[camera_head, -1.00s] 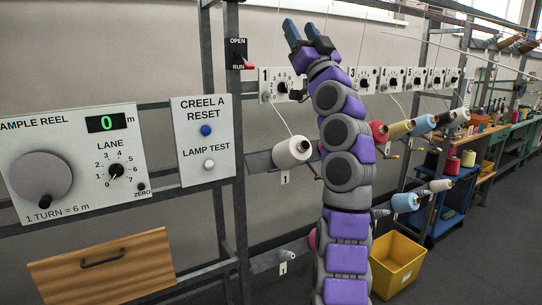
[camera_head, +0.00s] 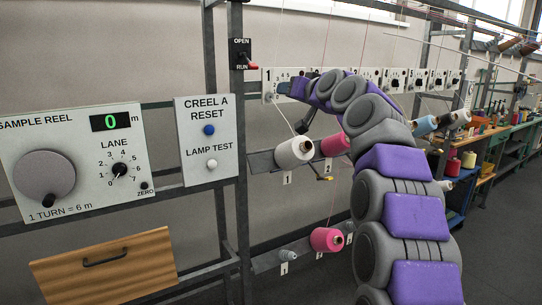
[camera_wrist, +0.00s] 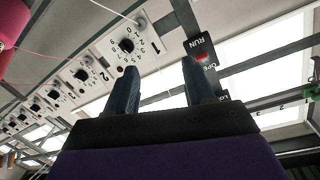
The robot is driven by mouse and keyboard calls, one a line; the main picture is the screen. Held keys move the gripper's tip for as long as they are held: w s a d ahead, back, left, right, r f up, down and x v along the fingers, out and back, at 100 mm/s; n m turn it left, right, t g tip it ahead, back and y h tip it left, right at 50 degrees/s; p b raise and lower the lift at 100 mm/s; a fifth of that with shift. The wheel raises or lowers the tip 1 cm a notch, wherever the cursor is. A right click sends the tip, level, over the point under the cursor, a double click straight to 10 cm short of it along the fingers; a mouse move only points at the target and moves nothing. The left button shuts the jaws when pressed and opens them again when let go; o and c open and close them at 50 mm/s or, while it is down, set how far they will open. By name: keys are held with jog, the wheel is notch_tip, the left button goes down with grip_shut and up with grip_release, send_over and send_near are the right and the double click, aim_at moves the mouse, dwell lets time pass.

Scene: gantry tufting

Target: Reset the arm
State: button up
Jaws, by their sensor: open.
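My gripper (camera_wrist: 158,85) is open and empty in the wrist view, its two blue fingers apart with nothing between them. In the head view my purple and grey arm rises from the lower right and bends left, so my gripper (camera_head: 290,88) is beside the dial panel marked 1 (camera_head: 268,86). The wrist view, tilted, shows that dial panel (camera_wrist: 125,45) up and left of the fingers. The OPEN/RUN switch (camera_head: 240,56) with its red lever is just left of my gripper; it also shows in the wrist view (camera_wrist: 201,54).
The CREEL A RESET panel (camera_head: 208,140) and sample reel panel (camera_head: 75,160) are at left, above a wooden drawer (camera_head: 103,268). A white cone (camera_head: 294,152) and pink cones (camera_head: 326,239) sit on the creel below my gripper. Clear floor (camera_head: 500,235) lies at right.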

jog(key=s+f+g+h, duration=0.3)
jog(key=s+f+g, duration=0.7)
jog(key=s+f, duration=1.65)
jog(key=s+d+f+g+h, duration=0.1)
jog(key=s+f, duration=0.4)
jog(key=s, duration=0.5)
jog(key=s+d+f+g+h, duration=0.1)
jog(key=s+d+f+g, duration=0.2)
jog(key=s+f, duration=0.3)
jog(key=s+d+f+m+g+h, duration=0.1)
jog(key=s+d+f+g, duration=0.2)
jog(key=s, duration=1.3)
notch_tip(320, 180, down, 4)
jog(key=shift+d+r+h, duration=0.25)
jog(key=shift+d+h, duration=0.15)
jog(key=shift+d, duration=0.45)
